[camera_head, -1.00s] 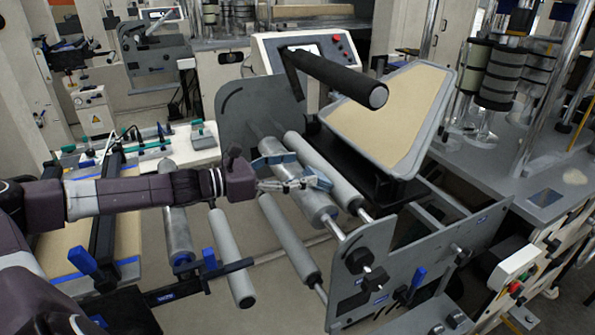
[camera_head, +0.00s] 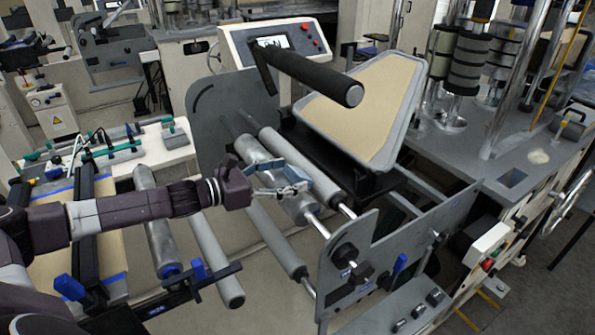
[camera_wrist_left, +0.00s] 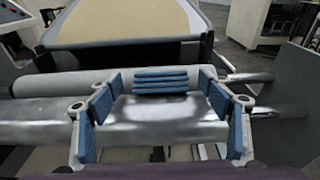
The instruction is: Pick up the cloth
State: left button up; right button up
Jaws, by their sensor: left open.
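My left gripper (camera_head: 298,181) reaches in from the left over the rollers of the unwind machine. Its blue-padded fingers are open; in the left wrist view the fingers (camera_wrist_left: 165,108) stand wide apart on both sides. My right gripper is not in view.
A shiny roller (camera_wrist_left: 155,117) lies beneath the fingers, with a grey roller (camera_head: 300,166) beside it. A black padded bar (camera_head: 318,80) and a tan-topped tray (camera_head: 365,110) rise behind. A grey side plate (camera_head: 345,265) stands at the front right.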

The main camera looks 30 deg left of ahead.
aim_at(291, 173)
pick_arm(q)
jog(key=shift+r+p+x, duration=0.25)
jog(key=shift+p+x, duration=0.3)
jog(key=shift+x, duration=0.6)
jog(key=shift+w+d+f, duration=0.25)
jog(key=shift+w+d, duration=0.05)
jog(key=shift+w, duration=0.1)
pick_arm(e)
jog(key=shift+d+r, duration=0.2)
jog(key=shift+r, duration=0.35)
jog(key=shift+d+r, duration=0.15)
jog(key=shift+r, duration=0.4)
pick_arm(q)
jog(key=shift+c, duration=0.2)
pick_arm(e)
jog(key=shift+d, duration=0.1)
pick_arm(q)
jog(key=c, duration=1.1)
jog(key=shift+r, duration=0.1)
